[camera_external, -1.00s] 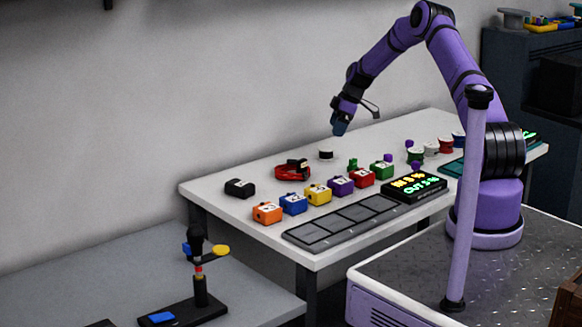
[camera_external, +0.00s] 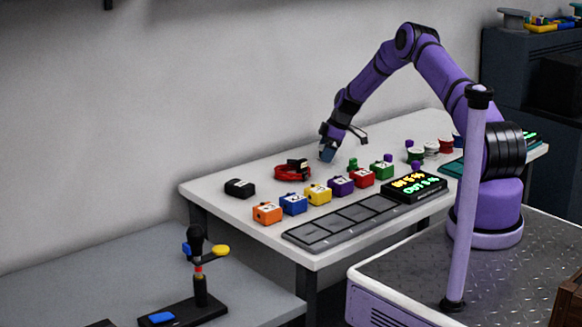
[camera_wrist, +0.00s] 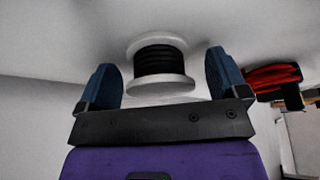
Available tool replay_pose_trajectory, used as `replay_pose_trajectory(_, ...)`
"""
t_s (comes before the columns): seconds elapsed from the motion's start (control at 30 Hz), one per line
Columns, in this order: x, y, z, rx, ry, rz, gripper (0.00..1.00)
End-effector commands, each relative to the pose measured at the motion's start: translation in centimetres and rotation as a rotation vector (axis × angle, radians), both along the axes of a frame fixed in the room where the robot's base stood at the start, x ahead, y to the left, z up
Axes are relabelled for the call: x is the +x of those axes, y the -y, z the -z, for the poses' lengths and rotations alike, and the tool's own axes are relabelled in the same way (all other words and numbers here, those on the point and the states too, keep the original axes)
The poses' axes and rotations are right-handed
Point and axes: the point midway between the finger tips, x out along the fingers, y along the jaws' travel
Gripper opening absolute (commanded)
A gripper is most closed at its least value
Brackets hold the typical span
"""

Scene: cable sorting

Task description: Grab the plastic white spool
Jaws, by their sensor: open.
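The white spool (camera_wrist: 160,88) has white flanges and a dark winding around its middle. In the wrist view it stands between my two blue fingers, with a gap on each side. My gripper (camera_wrist: 165,80) is open and empty. In the external view my gripper (camera_external: 327,151) is low over the far side of the white table. It hides the spool there. I cannot tell whether the fingertips touch the table.
A red cable coil with a black part (camera_external: 293,170) lies left of my gripper; it also shows in the wrist view (camera_wrist: 275,78). Several coloured boxes, including a yellow one (camera_external: 318,194), stand nearer. More spools (camera_external: 431,149) stand to the right.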

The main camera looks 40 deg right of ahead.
Motion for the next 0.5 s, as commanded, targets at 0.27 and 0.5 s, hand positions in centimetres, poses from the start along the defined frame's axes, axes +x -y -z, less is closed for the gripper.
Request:
replay_pose_trajectory(0.27,-0.02,-0.02,-0.03,0.001,-0.001,0.0,0.44)
replay_pose_trajectory(0.5,-0.01,-0.02,-0.07,0.001,-0.001,0.0,0.38)
